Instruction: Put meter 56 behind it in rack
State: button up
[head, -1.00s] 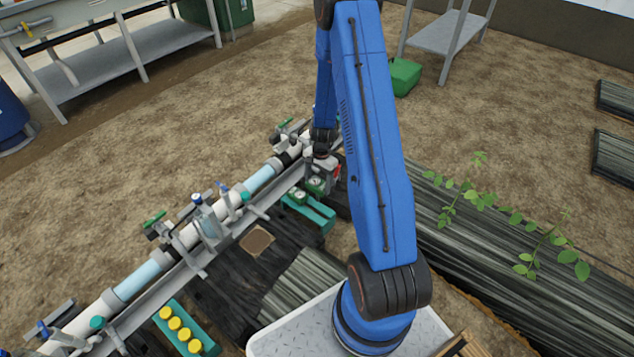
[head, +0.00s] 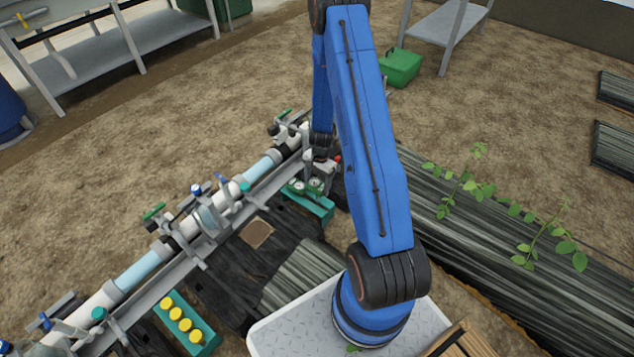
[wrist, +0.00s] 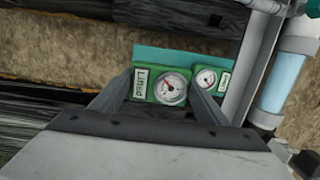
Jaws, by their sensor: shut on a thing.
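My gripper (wrist: 160,82) is shut on a green meter (wrist: 173,87) with a round white dial and a white label; the label is too small to read surely. A second green meter (wrist: 207,79) with a smaller dial shows just right of the right finger. A teal rack (wrist: 185,60) lies behind both meters. In the head view, the teal rack (head: 318,208) sits beside the pipe, with the second meter (head: 298,186) at its left part. The held meter (head: 316,186) is at or just above its right part; I cannot tell whether it touches.
A long pipe line (head: 135,277) on a grey channel, with valves and clamps, runs close left of the rack. Another teal rack with several yellow caps (head: 180,320) lies at lower left. A brown plate (head: 257,233) lies on dark boards. Plants (head: 540,245) stand at right.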

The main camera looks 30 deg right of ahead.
send_over(317, 201)
jog(key=shift+w+d+f, duration=0.1)
jog(key=shift+w+f, duration=0.05)
jog(key=shift+f, duration=1.05)
jog(key=shift+w+d+f, duration=0.1)
jog(key=shift+f, duration=1.1)
jog(key=shift+f, duration=2.05)
jog(key=o, duration=1.2)
jog(key=shift+r, duration=0.15)
jog(key=shift+r, duration=3.85)
jog(key=shift+r, duration=0.1)
